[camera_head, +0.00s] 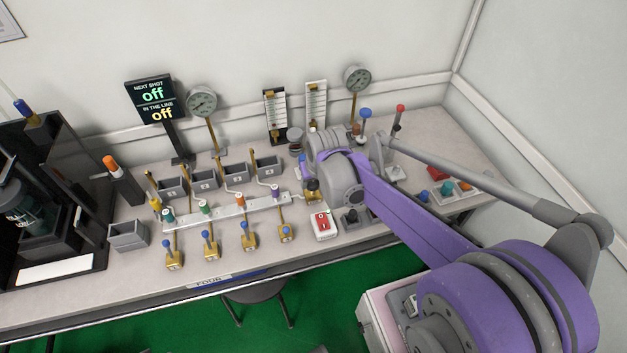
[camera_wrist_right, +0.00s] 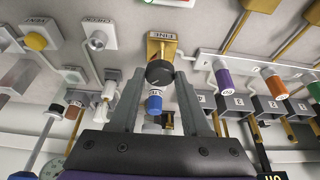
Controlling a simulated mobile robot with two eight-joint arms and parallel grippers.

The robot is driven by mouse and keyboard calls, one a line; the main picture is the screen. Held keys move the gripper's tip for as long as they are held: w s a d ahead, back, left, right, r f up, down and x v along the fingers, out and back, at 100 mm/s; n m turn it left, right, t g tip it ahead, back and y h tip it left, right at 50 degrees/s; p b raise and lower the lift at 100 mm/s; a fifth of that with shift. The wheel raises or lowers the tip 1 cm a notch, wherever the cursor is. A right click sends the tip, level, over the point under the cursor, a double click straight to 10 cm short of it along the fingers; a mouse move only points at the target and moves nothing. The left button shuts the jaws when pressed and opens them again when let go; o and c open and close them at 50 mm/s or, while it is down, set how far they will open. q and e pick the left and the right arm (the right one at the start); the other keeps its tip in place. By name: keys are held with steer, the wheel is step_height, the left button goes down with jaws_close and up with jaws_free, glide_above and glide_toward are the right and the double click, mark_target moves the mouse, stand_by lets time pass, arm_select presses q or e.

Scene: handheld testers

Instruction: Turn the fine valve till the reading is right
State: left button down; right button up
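The fine valve is a black knob (camera_wrist_right: 160,73) on a brass block labelled FINE (camera_wrist_right: 161,46); in the head view its brass block (camera_head: 312,195) shows just below my right gripper (camera_head: 312,176). In the right wrist view my right gripper (camera_wrist_right: 160,78) has one finger on each side of the black knob, apart, with what looks like a narrow gap; contact is not clear. Two round dial gauges (camera_head: 201,101) and (camera_head: 357,78) stand at the back; their needles are too small to read. The dark display (camera_head: 152,101) reads "NEXT SHOT off" and "IN THE LINE off". My left gripper is out of view.
A white manifold (camera_head: 225,209) with coloured knobs and several blue-handled brass valves lies left of the gripper. A red switch (camera_head: 321,223) sits close in front. Two flow tubes (camera_head: 274,112) and (camera_head: 316,100) stand behind. Grey bins (camera_head: 205,180) line the back left.

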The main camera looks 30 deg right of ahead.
jaws_close()
steer(key=shift+w+a+m+g+h, duration=0.15)
steer(key=shift+m+h, duration=0.25)
steer(key=shift+m, duration=0.65)
steer(key=shift+s+m+g+h, duration=0.15)
steer(key=shift+m+h, duration=0.25)
steer(key=shift+m, duration=0.65)
steer(key=shift+w, duration=0.1)
steer(key=o, duration=0.6)
jaws_free()
steer(key=shift+c, duration=0.2)
steer(key=p+v, duration=0.2)
steer(key=v, duration=0.9)
